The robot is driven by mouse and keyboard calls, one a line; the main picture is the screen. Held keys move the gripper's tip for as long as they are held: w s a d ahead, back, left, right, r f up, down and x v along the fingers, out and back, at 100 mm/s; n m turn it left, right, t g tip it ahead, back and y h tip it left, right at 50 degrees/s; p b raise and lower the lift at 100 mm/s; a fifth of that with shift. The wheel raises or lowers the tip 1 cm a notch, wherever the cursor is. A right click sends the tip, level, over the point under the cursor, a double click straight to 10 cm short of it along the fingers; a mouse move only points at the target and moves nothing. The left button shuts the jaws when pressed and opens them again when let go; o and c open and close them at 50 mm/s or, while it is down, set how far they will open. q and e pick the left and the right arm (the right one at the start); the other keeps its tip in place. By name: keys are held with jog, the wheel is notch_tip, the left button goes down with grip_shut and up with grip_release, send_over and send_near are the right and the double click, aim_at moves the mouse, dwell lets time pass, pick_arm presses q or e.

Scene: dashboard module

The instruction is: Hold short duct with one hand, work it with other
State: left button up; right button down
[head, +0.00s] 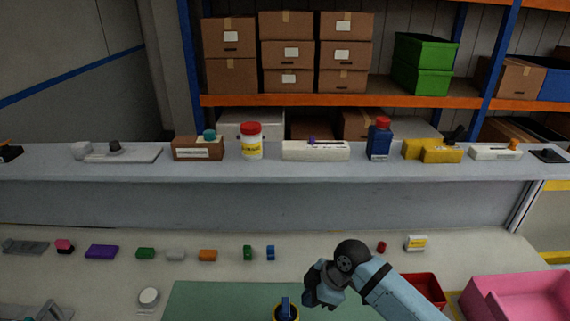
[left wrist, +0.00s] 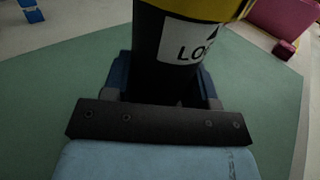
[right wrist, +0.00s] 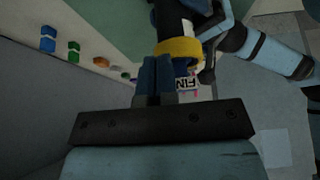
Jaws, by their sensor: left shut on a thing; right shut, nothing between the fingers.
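The short duct is a black tube (left wrist: 165,55) with a yellow collar and a white label with letters, in the left wrist view. My left gripper (left wrist: 163,88) is shut around it; this gripper is not seen in the head view. In the head view the yellow ring (head: 295,316) shows at the bottom edge, with an upright blue piece inside it or in front of it; I cannot tell which. My right gripper (head: 318,292) is just right of the ring. In the right wrist view its blue fingers (right wrist: 155,78) are together and empty, close to the yellow collar (right wrist: 180,48).
A green mat (head: 215,300) lies beneath. Several small coloured blocks line the table behind it, such as an orange one (head: 207,255). A red bin (head: 428,288) and a pink bin (head: 520,298) stand at the right. A grey ledge (head: 250,170) with several items runs behind.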

pick_arm(q)
jog(key=shift+a, duration=0.1)
pick_arm(e)
notch_tip(320, 180, up, 4)
jog(key=shift+f, duration=0.1)
pick_arm(q)
jog(key=o, duration=1.3)
